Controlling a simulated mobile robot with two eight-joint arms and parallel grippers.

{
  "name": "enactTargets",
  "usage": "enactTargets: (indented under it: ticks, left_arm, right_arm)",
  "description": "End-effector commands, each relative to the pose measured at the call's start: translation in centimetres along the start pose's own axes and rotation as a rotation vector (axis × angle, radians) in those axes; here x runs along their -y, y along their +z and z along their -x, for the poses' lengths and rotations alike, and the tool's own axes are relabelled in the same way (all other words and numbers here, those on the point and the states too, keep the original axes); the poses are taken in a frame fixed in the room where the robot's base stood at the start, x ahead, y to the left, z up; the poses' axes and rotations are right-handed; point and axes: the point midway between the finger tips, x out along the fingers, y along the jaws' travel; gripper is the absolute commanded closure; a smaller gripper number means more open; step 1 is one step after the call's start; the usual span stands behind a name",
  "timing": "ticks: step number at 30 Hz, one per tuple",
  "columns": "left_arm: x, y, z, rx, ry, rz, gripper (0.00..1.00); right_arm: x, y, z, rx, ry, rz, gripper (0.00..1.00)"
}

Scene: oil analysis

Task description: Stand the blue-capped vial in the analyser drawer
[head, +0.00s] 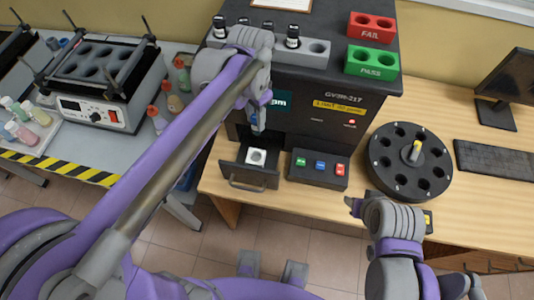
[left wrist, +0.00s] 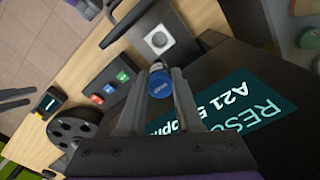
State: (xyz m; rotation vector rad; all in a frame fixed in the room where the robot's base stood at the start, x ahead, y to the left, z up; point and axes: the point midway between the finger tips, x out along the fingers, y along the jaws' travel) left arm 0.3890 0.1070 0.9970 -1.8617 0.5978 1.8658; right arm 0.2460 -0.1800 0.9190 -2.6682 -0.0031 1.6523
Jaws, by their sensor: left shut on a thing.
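My left gripper (head: 258,118) is shut on the blue-capped vial (left wrist: 160,84). The blue cap shows between its fingertips in the left wrist view; the fingers hide much of the vial. It holds the vial in front of the analyser (head: 310,115), above the drawer. The analyser drawer (head: 248,177) is pulled out, with a white holder (head: 257,156) with a round socket in it. The socket looks empty and also shows in the left wrist view (left wrist: 158,40). My right gripper (left wrist: 16,100) is away from the analyser; its two dark fingers look apart and empty.
A button box (head: 318,169) stands right of the drawer, with a round black carousel (head: 410,160) beyond it. Black-capped vials (head: 293,36) stand in a rack on the analyser, near the red FAIL (head: 371,27) and green PASS (head: 372,60) blocks.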

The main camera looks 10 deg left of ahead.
Motion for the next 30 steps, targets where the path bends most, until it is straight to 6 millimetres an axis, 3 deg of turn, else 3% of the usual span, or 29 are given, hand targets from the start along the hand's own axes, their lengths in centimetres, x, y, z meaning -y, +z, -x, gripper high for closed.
enactTargets:
  ticks: [1,3,15,30]
  left_arm:
    - [-0.1,0.2,-2.9,0.004,0.003,0.000,1.00]
    - [-0.1,0.2,-4.4,0.004,0.003,0.000,1.00]
    - [-0.1,0.1,-10.8,0.002,0.001,0.000,1.00]
    - [-0.1,0.1,-15.9,0.002,0.001,0.000,1.00]
  right_arm:
    - [0.0,1.5,-1.6,0.010,0.000,0.000,0.50]
    - [0.0,2.1,-2.3,0.014,0.000,0.000,0.50]
    - [0.0,2.8,-3.3,0.019,0.000,0.000,0.50]
    - [0.0,3.1,-3.7,0.021,0.000,0.000,0.50]
